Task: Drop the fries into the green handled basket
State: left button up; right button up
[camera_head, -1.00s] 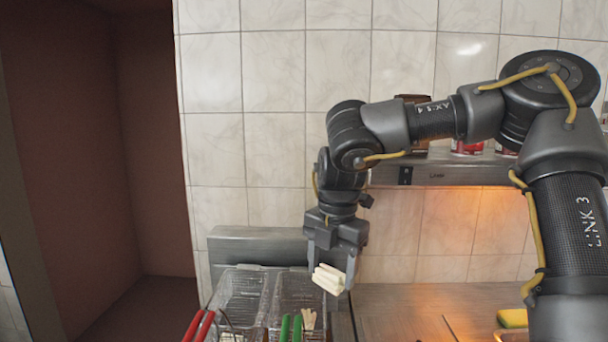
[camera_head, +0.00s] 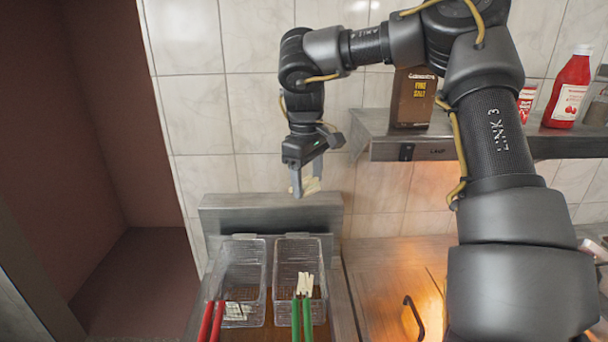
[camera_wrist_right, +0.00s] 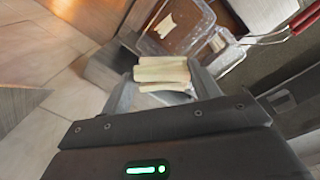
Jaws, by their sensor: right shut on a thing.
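My right gripper (camera_head: 306,190) is shut on a small bundle of pale fries (camera_head: 311,185). It holds them in the air above the back of the fryer, higher than the baskets. The held fries also show between the fingers in the right wrist view (camera_wrist_right: 162,72). The green handled basket (camera_head: 276,262) is a wire basket below, on the right of the pair, with green handles (camera_head: 302,318) toward the front. Some fries (camera_head: 304,284) lie in it. My left gripper is not in view.
A red handled basket (camera_head: 224,272) with a few fries stands just left of the green one. A metal shelf (camera_head: 430,146) holds a brown salt box (camera_head: 413,98) and a ketchup bottle (camera_head: 569,88). A glowing metal surface (camera_head: 385,290) lies right of the fryer.

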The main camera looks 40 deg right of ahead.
aim_at(307, 181)
notch_tip(307, 181, down, 6)
jog(key=b, duration=0.3)
jog(key=shift+w+r, duration=0.1)
jog(key=o, duration=1)
jog(key=shift+o, duration=0.2)
jog(key=shift+r, duration=0.1)
jog(key=r+b, duration=0.1)
jog(key=r, duration=0.4)
jog(key=shift+a+r, duration=0.15)
jog(key=shift+a, duration=0.05)
notch_tip(307, 181, up, 5)
jog(key=shift+a+r+p, duration=0.1)
jog(key=shift+r+p, duration=0.1)
jog(key=shift+p, duration=1.05)
